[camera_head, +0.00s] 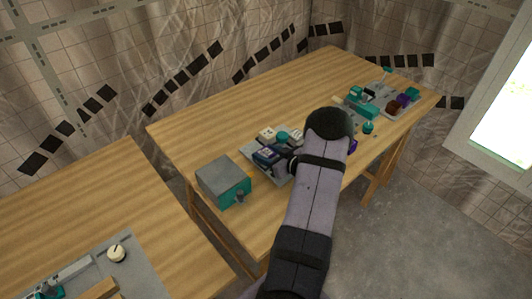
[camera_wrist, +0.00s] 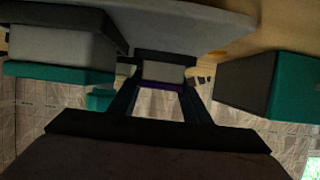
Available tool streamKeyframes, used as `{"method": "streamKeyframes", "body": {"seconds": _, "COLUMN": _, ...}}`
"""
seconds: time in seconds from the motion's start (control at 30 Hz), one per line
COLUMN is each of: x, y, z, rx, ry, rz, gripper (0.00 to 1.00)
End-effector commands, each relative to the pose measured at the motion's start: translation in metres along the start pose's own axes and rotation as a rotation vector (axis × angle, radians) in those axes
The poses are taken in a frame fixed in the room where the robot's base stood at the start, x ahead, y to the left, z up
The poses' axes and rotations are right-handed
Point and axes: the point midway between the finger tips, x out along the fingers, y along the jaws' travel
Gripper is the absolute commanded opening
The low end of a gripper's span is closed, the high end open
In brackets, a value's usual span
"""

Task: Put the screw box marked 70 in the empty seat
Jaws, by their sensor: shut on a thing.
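My gripper (camera_head: 277,157) is over the grey tray on the long wooden table and is largely hidden by my arm. It is shut on a small dark box (camera_head: 266,154) with a pale top, at the tray's left part. In the wrist view my fingers (camera_wrist: 161,100) close on a dark and grey block (camera_wrist: 161,70) with a purple edge. I cannot read a 70 on it. I cannot make out the empty seat, nor tell whether the held box touches the tray.
A grey and teal box (camera_head: 222,181) stands just left of the tray (camera_head: 287,176). A cream block (camera_head: 267,133) and a teal piece (camera_head: 282,136) sit close behind the gripper. Several small parts crowd the table's far right. The table's back left is clear.

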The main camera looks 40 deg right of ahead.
Motion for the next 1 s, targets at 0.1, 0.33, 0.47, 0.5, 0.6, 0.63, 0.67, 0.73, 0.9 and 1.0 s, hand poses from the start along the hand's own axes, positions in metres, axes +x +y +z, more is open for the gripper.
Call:
{"method": "streamKeyframes", "body": {"seconds": 0.1, "x": 0.000, "y": 0.001, "z": -0.002, "rx": -0.001, "ry": 0.003, "rz": 0.001, "gripper": 0.13}}
{"method": "streamKeyframes", "body": {"seconds": 0.33, "x": 0.001, "y": 0.000, "z": 0.003, "rx": 0.000, "ry": 0.000, "rz": 0.000, "gripper": 0.46}}
{"method": "streamKeyframes", "body": {"seconds": 0.47, "x": 0.001, "y": 0.000, "z": 0.002, "rx": 0.000, "ry": 0.000, "rz": 0.000, "gripper": 0.51}}
{"method": "streamKeyframes", "body": {"seconds": 0.5, "x": 0.001, "y": 0.000, "z": 0.002, "rx": 0.000, "ry": 0.000, "rz": 0.000, "gripper": 0.51}}
{"method": "streamKeyframes", "body": {"seconds": 0.6, "x": 0.001, "y": 0.000, "z": 0.002, "rx": 0.000, "ry": 0.000, "rz": 0.000, "gripper": 0.51}}
{"method": "streamKeyframes", "body": {"seconds": 0.63, "x": 0.001, "y": 0.000, "z": 0.002, "rx": 0.000, "ry": 0.000, "rz": 0.000, "gripper": 0.51}}
{"method": "streamKeyframes", "body": {"seconds": 0.67, "x": 0.001, "y": 0.000, "z": 0.002, "rx": 0.000, "ry": 0.000, "rz": 0.000, "gripper": 0.51}}
{"method": "streamKeyframes", "body": {"seconds": 0.73, "x": 0.000, "y": 0.000, "z": 0.000, "rx": 0.000, "ry": 0.000, "rz": 0.000, "gripper": 0.51}}
{"method": "streamKeyframes", "body": {"seconds": 0.9, "x": -0.012, "y": 0.002, "z": 0.000, "rx": 0.001, "ry": 0.000, "rz": 0.003, "gripper": 0.51}}
{"method": "streamKeyframes", "body": {"seconds": 1.0, "x": -0.026, "y": 0.002, "z": 0.000, "rx": 0.001, "ry": 0.001, "rz": 0.004, "gripper": 0.51}}
